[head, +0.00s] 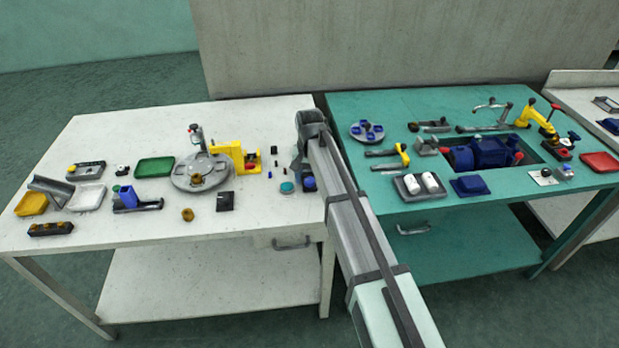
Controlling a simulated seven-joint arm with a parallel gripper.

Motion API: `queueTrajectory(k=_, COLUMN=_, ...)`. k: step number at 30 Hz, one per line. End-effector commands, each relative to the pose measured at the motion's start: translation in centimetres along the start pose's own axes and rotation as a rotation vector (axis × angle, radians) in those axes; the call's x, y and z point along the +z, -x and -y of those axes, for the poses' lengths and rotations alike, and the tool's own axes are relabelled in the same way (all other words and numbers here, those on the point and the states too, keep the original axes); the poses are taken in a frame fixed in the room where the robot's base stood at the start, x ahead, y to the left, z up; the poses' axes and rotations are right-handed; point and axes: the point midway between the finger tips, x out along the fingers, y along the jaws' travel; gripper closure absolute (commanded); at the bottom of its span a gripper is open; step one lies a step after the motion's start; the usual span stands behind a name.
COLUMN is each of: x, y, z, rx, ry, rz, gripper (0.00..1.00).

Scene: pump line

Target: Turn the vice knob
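My arm reaches up from the bottom of the head view to the right end of the white bench (110,215). Its far end bends down there, and my gripper (299,166) is a small dark shape beside the arm. Its fingers are too small and covered to tell open from shut. A blue round knob (309,184) shows right below the gripper, partly covered by the arm; I cannot tell whether they touch. I cannot tell for sure which part is the vice knob. A grey block (425,146) with a red knob (445,151) stands on the teal bench.
Near the gripper are a teal round piece (287,187), a yellow fixture (228,148) and a round grey turntable (185,182). The teal bench (480,212) holds a blue pump (482,153), a yellow arm-like fixture (537,115) and several trays. The white bench's front left is fairly clear.

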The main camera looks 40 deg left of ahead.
Motion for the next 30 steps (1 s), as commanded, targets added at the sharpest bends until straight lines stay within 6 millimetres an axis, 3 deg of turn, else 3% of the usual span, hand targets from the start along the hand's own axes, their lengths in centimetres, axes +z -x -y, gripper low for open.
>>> queueTrajectory(k=2, x=0.0, y=0.01, z=0.0, rx=0.0, ry=0.0, rz=0.0, gripper=0.47)
queueTrajectory(k=17, x=0.0, y=0.03, z=0.0, rx=0.0, ry=0.0, rz=0.0, gripper=0.94)
queueTrajectory(k=30, x=0.0, y=0.04, z=0.0, rx=0.0, ry=0.105, rz=0.0, gripper=0.95)
